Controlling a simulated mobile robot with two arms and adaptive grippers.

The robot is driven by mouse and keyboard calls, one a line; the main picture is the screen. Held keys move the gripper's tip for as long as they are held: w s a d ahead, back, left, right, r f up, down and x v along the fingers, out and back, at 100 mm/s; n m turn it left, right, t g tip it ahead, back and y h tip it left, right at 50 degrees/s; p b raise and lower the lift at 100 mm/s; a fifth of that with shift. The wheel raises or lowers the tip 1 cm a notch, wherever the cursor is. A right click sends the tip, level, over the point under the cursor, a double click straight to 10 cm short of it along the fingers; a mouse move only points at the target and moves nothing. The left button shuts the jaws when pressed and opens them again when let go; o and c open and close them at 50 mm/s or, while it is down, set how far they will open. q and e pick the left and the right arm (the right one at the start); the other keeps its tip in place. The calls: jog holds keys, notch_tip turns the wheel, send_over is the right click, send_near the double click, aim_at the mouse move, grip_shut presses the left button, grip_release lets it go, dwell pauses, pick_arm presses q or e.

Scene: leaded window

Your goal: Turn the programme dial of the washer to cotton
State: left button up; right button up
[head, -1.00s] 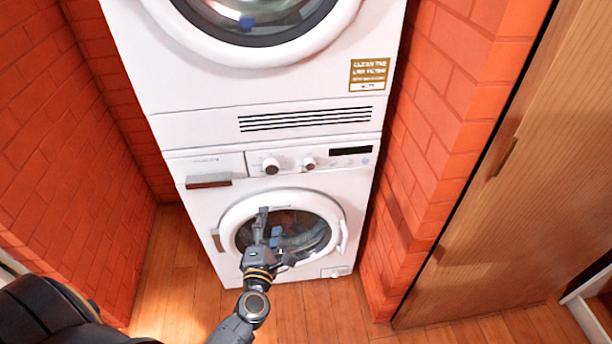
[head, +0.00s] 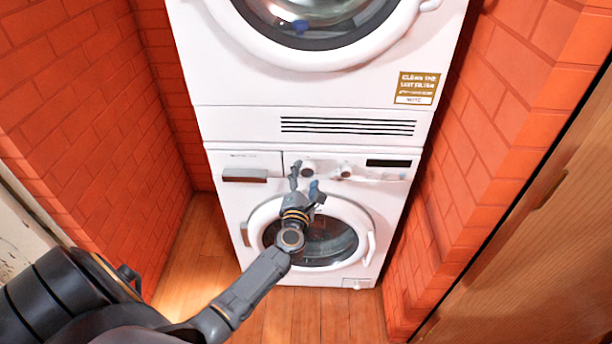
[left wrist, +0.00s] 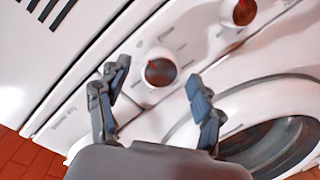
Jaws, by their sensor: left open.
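The washer (head: 230,215) is the white lower machine of a stack. Its panel carries two round knobs. The left, larger dial (head: 308,165) is partly behind my left gripper (head: 304,184); the smaller right knob (head: 345,171) is clear of it. My left gripper is open in front of the panel. In the left wrist view the near dial (left wrist: 160,71) shows a dark face with a red mark, framed between the open fingers (left wrist: 157,76); contact cannot be told. The other knob (left wrist: 238,12) lies beyond. Programme labels are unreadable. My right gripper is out of view.
A dryer (head: 230,85) stands on the washer. The drawer handle (head: 245,176) is left of the dials, and the round washer door (head: 365,225) is below. Brick walls (head: 95,110) close in both sides. A wooden door (head: 530,270) is at right.

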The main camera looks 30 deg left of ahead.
pick_arm(q)
jog(key=shift+w+a, duration=0.2)
jog(key=shift+w, duration=0.25)
jog(key=c, duration=1.1)
jog(key=shift+c, duration=0.2)
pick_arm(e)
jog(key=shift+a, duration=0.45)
pick_arm(q)
jog(key=shift+r, duration=0.1)
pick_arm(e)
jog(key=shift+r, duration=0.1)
